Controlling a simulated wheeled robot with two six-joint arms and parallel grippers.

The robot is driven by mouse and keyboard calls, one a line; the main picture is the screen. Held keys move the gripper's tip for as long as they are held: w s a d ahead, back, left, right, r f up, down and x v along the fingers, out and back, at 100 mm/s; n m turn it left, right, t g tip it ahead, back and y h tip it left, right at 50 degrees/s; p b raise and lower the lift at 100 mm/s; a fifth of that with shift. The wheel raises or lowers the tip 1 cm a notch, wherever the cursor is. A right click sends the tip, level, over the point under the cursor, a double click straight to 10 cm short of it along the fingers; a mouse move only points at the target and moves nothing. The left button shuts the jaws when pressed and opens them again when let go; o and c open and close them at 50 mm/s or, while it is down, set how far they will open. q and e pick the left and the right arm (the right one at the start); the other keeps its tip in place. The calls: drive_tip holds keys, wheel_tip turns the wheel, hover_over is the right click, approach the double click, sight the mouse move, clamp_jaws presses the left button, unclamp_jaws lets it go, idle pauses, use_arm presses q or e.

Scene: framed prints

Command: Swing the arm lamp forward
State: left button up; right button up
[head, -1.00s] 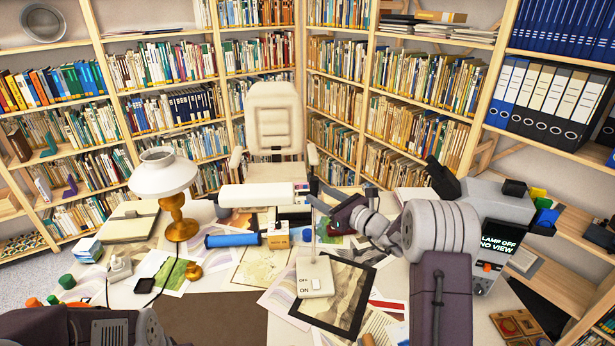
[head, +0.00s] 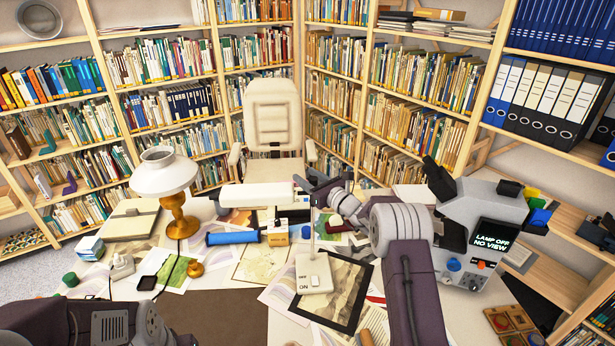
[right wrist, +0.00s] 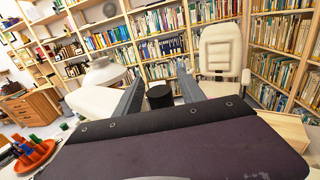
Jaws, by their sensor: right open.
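The arm lamp has a white bar-shaped head (head: 252,196) lying level above the desk. Its thin stem (head: 313,236) rises from a pale base (head: 314,274) marked OFF and ON. My right gripper (head: 306,181) is open beside the right end of the lamp head, fingers pointing to the back left. In the right wrist view the fingers (right wrist: 158,78) are spread, with a black cylinder (right wrist: 160,97) showing between them. Whether it touches a finger I cannot tell. A white shape at the left there may be the lamp head (right wrist: 95,102). My left gripper is out of view.
A brass lamp with a white shade (head: 164,175) stands left of the arm lamp. A grey device (head: 470,235) at the right reads "LAMP OFF NO VIEW". A chair (head: 272,125) stands behind.

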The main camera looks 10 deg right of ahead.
clamp_jaws()
drive_tip(key=shift+w, duration=0.1)
idle(1.2)
